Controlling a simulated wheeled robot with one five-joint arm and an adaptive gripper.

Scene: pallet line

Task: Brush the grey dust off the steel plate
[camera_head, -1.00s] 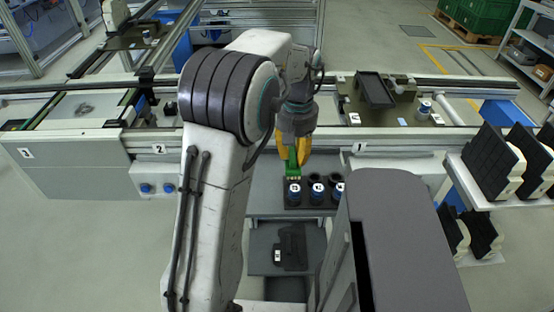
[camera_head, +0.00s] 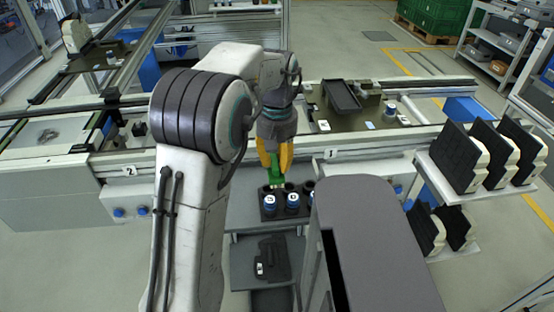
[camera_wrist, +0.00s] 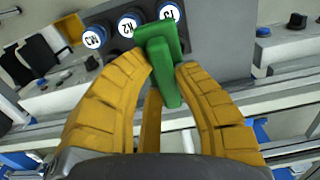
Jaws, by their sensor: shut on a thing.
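My gripper (camera_head: 275,158) has yellow fingers shut on a green brush (camera_head: 276,173). It holds the brush at the back of a dark holder with jars, and I cannot tell whether the brush is clear of the holder. In the wrist view, the green brush (camera_wrist: 162,55) sits between the fingers of my gripper (camera_wrist: 165,85). The pale steel plate (camera_head: 72,130) lies on the line at the far left, well away from my gripper. A small patch of grey dust (camera_head: 47,136) lies on it.
The dark holder (camera_head: 281,215) carries blue-capped jars (camera_head: 270,203) on a grey stand. A dark tray (camera_head: 341,97) lies on the line at the right. Several dark panels (camera_head: 463,163) stand on a rack. A rail crosses the front of the line.

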